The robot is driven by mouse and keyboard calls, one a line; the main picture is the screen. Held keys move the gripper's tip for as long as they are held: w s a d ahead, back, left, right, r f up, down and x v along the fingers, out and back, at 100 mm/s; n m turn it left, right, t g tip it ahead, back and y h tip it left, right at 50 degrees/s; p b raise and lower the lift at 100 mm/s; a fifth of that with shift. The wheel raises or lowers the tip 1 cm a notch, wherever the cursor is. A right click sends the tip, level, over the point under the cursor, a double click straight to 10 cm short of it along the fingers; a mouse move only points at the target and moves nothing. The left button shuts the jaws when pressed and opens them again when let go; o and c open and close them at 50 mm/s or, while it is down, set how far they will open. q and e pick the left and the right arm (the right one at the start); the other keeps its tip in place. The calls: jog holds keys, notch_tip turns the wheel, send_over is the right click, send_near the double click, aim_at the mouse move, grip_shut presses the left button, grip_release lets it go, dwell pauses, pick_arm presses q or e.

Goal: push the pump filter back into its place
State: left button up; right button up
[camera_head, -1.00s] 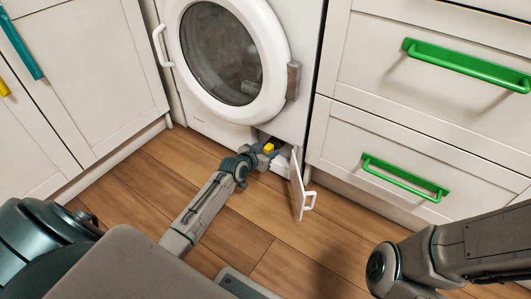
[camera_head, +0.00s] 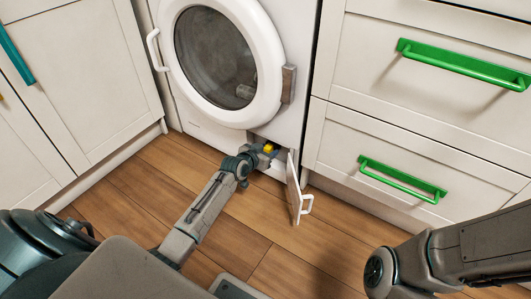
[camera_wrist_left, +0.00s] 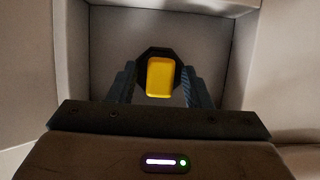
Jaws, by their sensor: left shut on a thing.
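The pump filter shows in the left wrist view as a yellow grip (camera_wrist_left: 159,77) on a dark, many-sided body, inside a pale recess (camera_wrist_left: 208,40). My left gripper (camera_wrist_left: 158,88) has its two fingers on either side of it and is shut on it. How deep the filter sits cannot be told. My right arm shows at the lower right, but its gripper is out of view.
The small white flap (camera_head: 294,188) stands open just right of my left gripper. The dryer's round door (camera_head: 215,55) is above. White drawers with green handles (camera_head: 402,178) are at the right. The wooden floor (camera_head: 265,225) in front is clear.

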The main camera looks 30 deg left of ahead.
pick_arm(q)
jog(key=shift+w+b, duration=0.4)
jog(key=shift+w, duration=0.55)
jog(key=o, duration=1.4)
jog(key=shift+c, duration=0.2)
jog(key=shift+r, duration=0.1)
jog(key=shift+s+r+p, duration=0.15)
jog(key=shift+s+p, duration=0.2)
jog(key=shift+p, duration=0.2)
jog(key=shift+p+v, duration=1.9)
jog(key=shift+v, duration=0.15)
jog(key=shift+p+v, duration=0.8)
jog(key=shift+v, duration=0.25)
